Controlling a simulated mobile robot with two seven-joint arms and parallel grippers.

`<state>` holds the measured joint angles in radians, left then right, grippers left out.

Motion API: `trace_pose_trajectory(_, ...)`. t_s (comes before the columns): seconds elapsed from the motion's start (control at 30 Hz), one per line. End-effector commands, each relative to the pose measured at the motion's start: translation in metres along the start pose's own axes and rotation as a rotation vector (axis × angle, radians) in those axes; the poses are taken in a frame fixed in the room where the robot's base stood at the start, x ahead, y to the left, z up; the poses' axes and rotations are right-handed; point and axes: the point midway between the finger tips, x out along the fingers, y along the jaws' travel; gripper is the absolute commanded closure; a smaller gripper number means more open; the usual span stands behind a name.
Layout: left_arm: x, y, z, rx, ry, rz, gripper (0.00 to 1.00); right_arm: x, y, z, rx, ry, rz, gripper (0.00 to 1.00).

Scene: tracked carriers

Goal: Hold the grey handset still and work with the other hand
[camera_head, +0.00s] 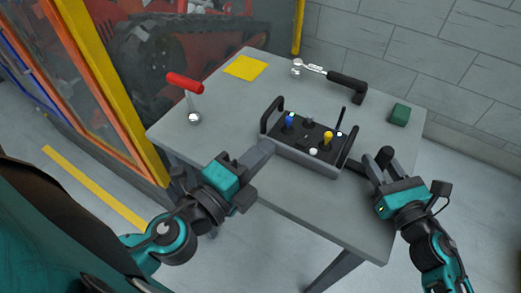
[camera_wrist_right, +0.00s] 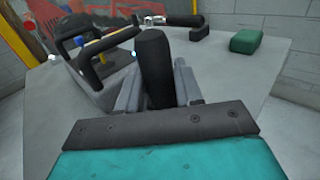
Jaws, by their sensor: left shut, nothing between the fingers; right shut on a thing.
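The grey handset (camera_head: 305,157) lies on the table, with a black handle at each side and blue, yellow and white controls on top. It also shows in the right wrist view (camera_wrist_right: 89,91). My left gripper (camera_head: 268,146) is shut and empty beside the handset's front left corner; whether it touches cannot be told. My right gripper (camera_head: 372,170) is right of the handset, shut on a thick black grip (camera_wrist_right: 153,62). This grip also shows in the head view (camera_head: 386,154). Its lower end is hidden between the fingers.
A red-handled lever with a silver ball (camera_head: 185,82) stands at the table's left. A black-handled tool (camera_head: 347,83) lies at the back. A yellow sheet (camera_head: 246,67) and a green block (camera_head: 400,114) lie on the table (camera_head: 225,105). A glazed, yellow-framed partition borders the left side.

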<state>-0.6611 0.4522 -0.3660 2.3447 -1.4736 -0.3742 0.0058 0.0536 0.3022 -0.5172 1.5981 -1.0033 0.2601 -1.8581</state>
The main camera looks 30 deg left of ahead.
Motion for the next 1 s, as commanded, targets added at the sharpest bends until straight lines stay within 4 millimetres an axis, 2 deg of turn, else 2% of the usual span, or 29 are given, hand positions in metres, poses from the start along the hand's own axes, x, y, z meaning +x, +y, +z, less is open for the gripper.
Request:
trace_pose_trajectory(0.3,0.0,0.0,0.0,0.001,0.0,0.0,1.0,0.0,0.0,0.0,0.0,0.0,0.0,1.0)
trace_pose_trajectory(0.33,0.0,0.0,0.0,0.001,0.0,0.0,1.0,0.0,0.0,0.0,0.0,0.0,0.0,0.62)
trace_pose_trajectory(0.6,0.0,0.0,0.0,0.001,0.0,0.0,1.0,0.0,0.0,0.0,0.0,0.0,0.0,0.36)
trace_pose_trajectory(0.87,0.0,0.0,0.0,0.0,0.0,0.0,1.0,-0.001,0.0,0.0,0.0,0.0,0.0,0.35)
trace_pose_trajectory(1.0,0.0,0.0,0.0,0.0,0.0,0.0,1.0,-0.011,0.0,-0.001,0.0,0.001,-0.001,0.35)
